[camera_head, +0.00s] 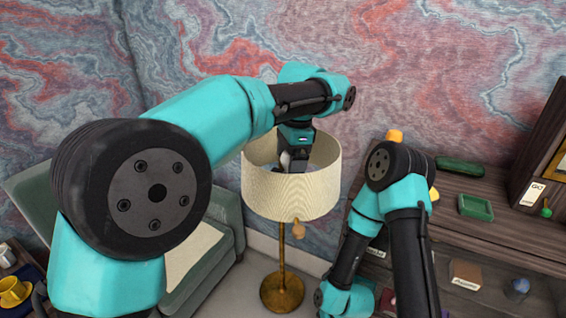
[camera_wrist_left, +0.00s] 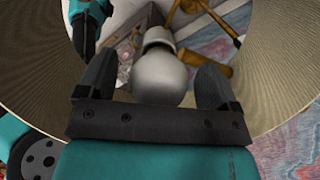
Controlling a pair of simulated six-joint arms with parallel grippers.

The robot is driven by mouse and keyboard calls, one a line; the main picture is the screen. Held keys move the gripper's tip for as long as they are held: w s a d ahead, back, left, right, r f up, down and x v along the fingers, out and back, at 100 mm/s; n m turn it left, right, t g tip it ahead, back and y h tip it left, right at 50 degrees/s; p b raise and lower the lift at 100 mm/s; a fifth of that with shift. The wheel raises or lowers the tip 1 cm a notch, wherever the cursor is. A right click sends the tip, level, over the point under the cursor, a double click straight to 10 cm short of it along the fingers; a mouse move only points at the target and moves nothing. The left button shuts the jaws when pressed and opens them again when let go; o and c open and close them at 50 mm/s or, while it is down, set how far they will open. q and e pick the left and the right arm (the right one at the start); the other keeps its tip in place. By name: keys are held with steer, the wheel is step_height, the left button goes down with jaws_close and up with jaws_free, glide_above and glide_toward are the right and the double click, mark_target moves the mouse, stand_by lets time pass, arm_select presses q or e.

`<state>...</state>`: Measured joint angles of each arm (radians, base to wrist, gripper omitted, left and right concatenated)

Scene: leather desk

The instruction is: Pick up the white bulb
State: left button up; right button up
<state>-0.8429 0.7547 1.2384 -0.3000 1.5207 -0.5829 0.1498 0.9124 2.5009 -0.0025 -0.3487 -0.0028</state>
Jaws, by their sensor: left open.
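The white bulb (camera_wrist_left: 160,78) sits upright in its socket inside the lampshade, seen in the left wrist view. The cream lampshade (camera_head: 290,195) stands on a brass pole in the head view and hides the bulb there. My left gripper (camera_head: 292,162) reaches down into the shade's open top. In the left wrist view its two fingers (camera_wrist_left: 160,85) are open, one on each side of the bulb. I cannot tell whether they touch it. In the head view my right arm is folded to the right of the lamp, and its fingertips do not show clearly.
The shade's wall surrounds my left gripper closely. Brass arms (camera_wrist_left: 205,20) of the lamp show beside the bulb. A green armchair (camera_head: 215,235) stands left of the lamp. A dark wooden shelf (camera_head: 480,235) with a green tray (camera_head: 476,207) and small things stands at right.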

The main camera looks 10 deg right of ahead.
arm_select(q)
steer(key=shift+f, duration=0.25)
steer(key=shift+c, duration=0.3)
steer(key=c, duration=0.9)
